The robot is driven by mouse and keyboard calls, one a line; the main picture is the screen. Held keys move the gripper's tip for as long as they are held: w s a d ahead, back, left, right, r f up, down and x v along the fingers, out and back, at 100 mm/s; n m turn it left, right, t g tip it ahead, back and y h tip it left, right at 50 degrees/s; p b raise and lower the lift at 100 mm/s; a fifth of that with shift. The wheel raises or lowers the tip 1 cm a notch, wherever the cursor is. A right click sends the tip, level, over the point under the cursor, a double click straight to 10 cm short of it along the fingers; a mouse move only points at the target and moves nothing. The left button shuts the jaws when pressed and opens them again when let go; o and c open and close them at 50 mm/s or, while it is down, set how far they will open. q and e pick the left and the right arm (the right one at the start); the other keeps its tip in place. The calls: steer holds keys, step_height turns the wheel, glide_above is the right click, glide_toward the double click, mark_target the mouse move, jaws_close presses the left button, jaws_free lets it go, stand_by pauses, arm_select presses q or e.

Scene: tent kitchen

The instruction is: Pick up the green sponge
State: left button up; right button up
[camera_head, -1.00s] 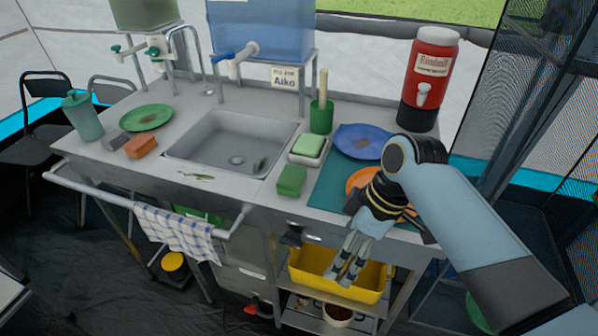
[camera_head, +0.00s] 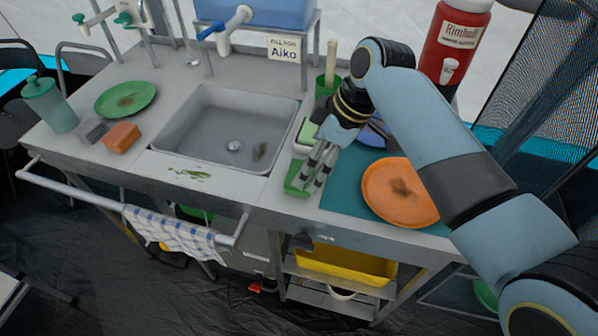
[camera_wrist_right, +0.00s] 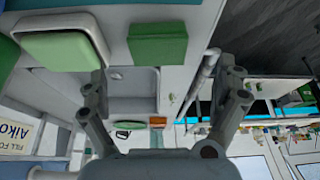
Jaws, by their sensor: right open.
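The green sponge (camera_head: 292,179) is a dark green block on the counter, right of the sink near the front edge. It is partly hidden by my right gripper's fingers in the head view. In the right wrist view the whole sponge (camera_wrist_right: 158,45) shows clear, beyond the gap between the fingers. My right gripper (camera_head: 310,183) is open and empty, above and just to the right of the sponge; it also shows in the wrist view (camera_wrist_right: 162,75). I cannot tell whether it touches the sponge. My left gripper is not in view.
A paler green bar (camera_wrist_right: 57,47) in a white dish lies close beside the sponge. An orange plate (camera_head: 397,201) sits on a teal mat (camera_head: 345,185) to the right. The sink (camera_head: 190,130) is left, with an orange block (camera_head: 122,137) beyond it.

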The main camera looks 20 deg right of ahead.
steer(key=shift+a+f, duration=0.2)
steer(key=shift+f, duration=0.25)
steer(key=shift+w+f, duration=0.15)
steer(key=shift+f, duration=0.15)
steer(key=x, duration=0.5)
steer(key=shift+w+d, duration=0.1)
steer(key=c, duration=0.4)
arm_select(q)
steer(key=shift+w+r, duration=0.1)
arm_select(e)
steer(key=c, duration=0.5)
